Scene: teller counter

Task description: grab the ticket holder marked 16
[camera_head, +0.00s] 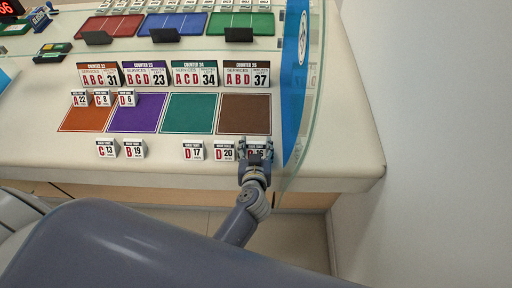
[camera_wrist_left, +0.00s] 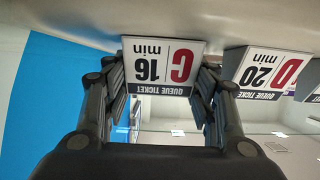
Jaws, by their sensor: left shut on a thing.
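The ticket holder marked 16 (camera_head: 256,153) is a small white sign at the right end of the front row on the counter. In the left wrist view it appears upside down, reading C 16 min, with a dark "queue ticket" band (camera_wrist_left: 160,66). My left gripper (camera_head: 256,146) is shut on it, with a finger at each side (camera_wrist_left: 161,80). The gripper partly covers the sign in the head view. I cannot tell whether its base touches the counter. My right gripper is not in view.
The D 20 holder (camera_head: 224,151) stands close beside it, and D 17 (camera_head: 194,151) is further left. A clear screen with a blue panel (camera_head: 294,85) rises at the right.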

